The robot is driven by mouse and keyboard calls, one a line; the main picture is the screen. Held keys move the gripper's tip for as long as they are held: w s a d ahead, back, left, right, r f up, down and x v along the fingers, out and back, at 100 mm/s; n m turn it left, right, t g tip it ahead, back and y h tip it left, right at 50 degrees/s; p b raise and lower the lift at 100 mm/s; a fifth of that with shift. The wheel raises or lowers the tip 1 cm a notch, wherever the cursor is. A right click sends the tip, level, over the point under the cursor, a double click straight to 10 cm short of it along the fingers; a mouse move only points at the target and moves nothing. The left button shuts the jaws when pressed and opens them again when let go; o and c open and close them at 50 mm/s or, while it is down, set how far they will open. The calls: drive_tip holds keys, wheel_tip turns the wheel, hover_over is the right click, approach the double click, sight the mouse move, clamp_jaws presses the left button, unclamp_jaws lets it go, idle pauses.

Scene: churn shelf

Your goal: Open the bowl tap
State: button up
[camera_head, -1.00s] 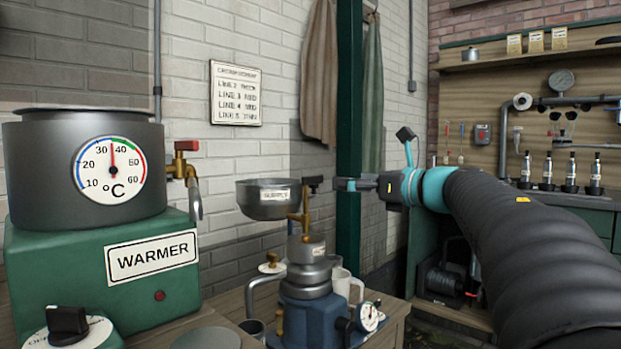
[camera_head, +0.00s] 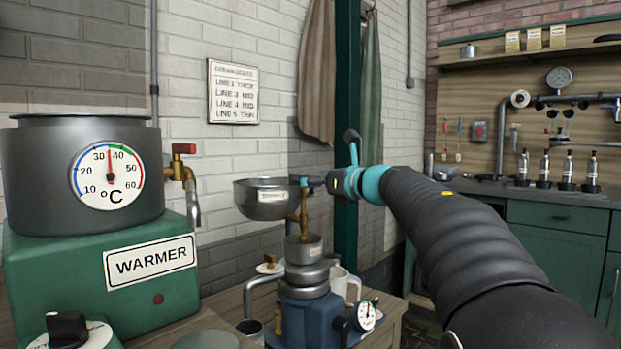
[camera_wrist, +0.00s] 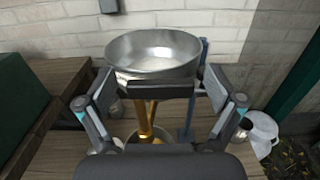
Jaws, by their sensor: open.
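The supply bowl (camera_head: 262,203) is a grey metal bowl above the blue machine. My gripper (camera_head: 305,183) has come in from the right at the height of the bowl rim and hides most of the tap handle in the head view. In the wrist view the fingers are spread open, one on each side of the dark tap handle (camera_wrist: 160,90), which lies crosswise in front of the bowl (camera_wrist: 155,52). The brass pipe (camera_wrist: 145,118) runs down below it. I cannot tell whether a finger touches the handle.
The warmer (camera_head: 110,265) with its dial pot (camera_head: 40,170) and a red-handled brass tap (camera_head: 184,150) stands at the left. The blue machine (camera_head: 305,315) with a gauge is below the bowl. A green post (camera_head: 347,120) is close behind my gripper.

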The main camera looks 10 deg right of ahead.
drive_tip(key=c, duration=1.2)
drive_tip(key=shift+o, duration=0.2)
drive_tip(key=shift+s+h, duration=0.1)
drive_tip(key=shift+h, duration=0.2)
drive_tip(key=m+t+h, duration=0.1)
drive_tip(key=m+t+h+b, duration=0.1)
drive_tip(key=m+h, duration=0.1)
drive_tip(key=shift+s+h, duration=0.3)
drive_tip(key=shift+s+a+m+g+h+p, duration=0.1)
drive_tip(key=shift+s+m+g+h+p, duration=0.55)
drive_tip(key=shift+m+h, duration=2.1)
drive_tip(key=shift+s+m+g+h+p, duration=0.1)
drive_tip(key=shift+m+g+h+p, duration=1.05)
drive_tip(key=shift+h, duration=2.55)
drive_tip(key=shift+s+a+m+g+h+p, duration=0.15)
drive_tip(key=shift+s+m+h+p, duration=0.25)
drive_tip(key=shift+m+h+p, duration=1.8)
drive_tip(key=shift+d+m+g+h+b, duration=0.1)
drive_tip(key=shift+m+g+h+b, duration=0.15)
drive_tip(key=shift+m+h+b, duration=0.65)
drive_tip(key=shift+h, duration=0.25)
